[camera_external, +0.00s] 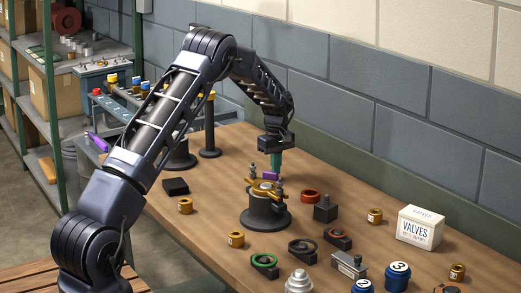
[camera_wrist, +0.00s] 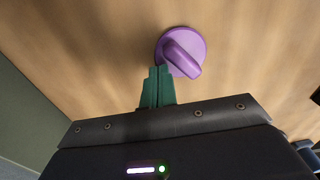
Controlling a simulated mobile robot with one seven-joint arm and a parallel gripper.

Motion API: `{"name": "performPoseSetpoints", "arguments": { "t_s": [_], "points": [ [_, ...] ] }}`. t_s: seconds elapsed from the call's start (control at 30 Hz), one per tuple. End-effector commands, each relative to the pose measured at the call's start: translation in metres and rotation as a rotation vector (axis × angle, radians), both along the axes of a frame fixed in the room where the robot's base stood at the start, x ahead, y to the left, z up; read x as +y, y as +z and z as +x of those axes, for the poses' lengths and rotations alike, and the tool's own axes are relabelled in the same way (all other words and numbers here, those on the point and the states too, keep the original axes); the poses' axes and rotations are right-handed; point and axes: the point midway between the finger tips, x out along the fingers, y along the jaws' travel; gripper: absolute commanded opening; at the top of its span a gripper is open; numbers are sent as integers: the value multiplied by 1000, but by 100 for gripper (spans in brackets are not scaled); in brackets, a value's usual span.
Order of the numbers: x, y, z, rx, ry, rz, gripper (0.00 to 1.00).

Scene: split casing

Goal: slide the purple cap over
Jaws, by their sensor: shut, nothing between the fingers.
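The purple cap (camera_wrist: 185,45) is a round disc with a raised ridge across it, seen from above on the wooden table in the wrist view. In the external view, a small part of the purple cap (camera_external: 271,176) shows behind a brass fixture (camera_external: 265,189) on a round black base.
A red ring (camera_external: 311,196) and a dark block (camera_external: 325,209) stand right of the fixture. Several small jars and parts lie in front, with a white VALVES box (camera_external: 420,227) at right. Another purple piece (camera_external: 97,142) lies far left. The wall runs behind the table.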

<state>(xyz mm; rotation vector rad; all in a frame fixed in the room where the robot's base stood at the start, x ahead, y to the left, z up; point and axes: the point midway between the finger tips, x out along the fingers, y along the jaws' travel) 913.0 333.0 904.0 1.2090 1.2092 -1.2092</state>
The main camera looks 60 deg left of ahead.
Motion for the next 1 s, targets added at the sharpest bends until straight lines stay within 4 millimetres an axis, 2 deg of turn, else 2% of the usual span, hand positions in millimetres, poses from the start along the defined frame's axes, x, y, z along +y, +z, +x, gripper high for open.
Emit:
{"name": "performPoseSetpoints", "arguments": {
  "t_s": [0.17,0.4,0.6,0.87,1.0],
  "points": [
    [32,-1,-1,0,3,1,0],
    [30,49,0,-2,-1,2,0],
    [30,81,1,-2,-1,2,0],
    [32,99,-4,1,23,1,0],
    [42,101,-25,0,181,1,0]
  ]
}}
